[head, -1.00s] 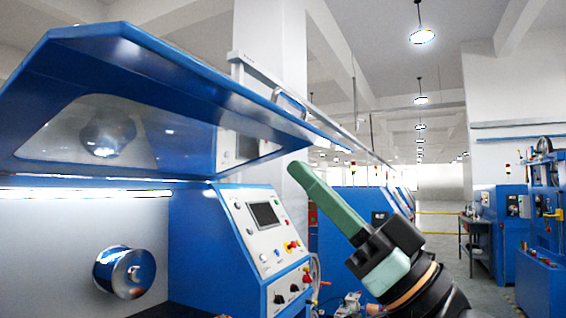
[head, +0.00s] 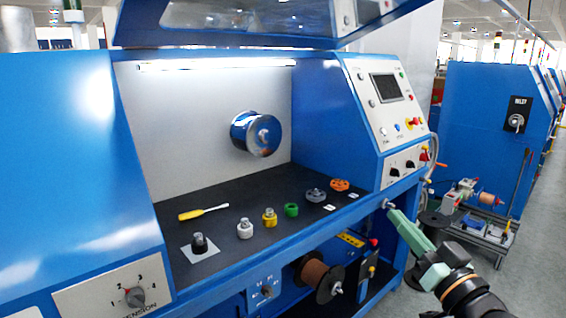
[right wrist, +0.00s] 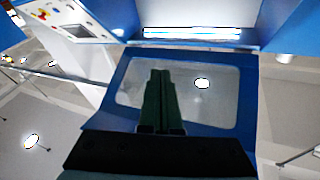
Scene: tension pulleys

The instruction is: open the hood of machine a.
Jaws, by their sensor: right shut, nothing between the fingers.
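Machine a is the blue machine with a dark work surface (head: 215,250). Its blue hood (head: 290,38) stands raised above the work space; its top is cut off in the head view. In the right wrist view the hood's windowed panel (right wrist: 215,92) shows behind my fingers. My right gripper (head: 393,213) is green, shut and empty. In the head view it appears at the machine's front right edge, below the control panel, pointing up and left. Its fingers also show in the right wrist view (right wrist: 160,75). I see no contact with the hood. My left gripper is out of view.
The control panel (head: 385,95) is right of the opening. A chrome roller (head: 256,133) is on the back wall. A yellow screwdriver (head: 203,212) and several pulleys lie on the work surface. A cart (head: 475,220) stands to the right, near another blue machine (head: 490,130).

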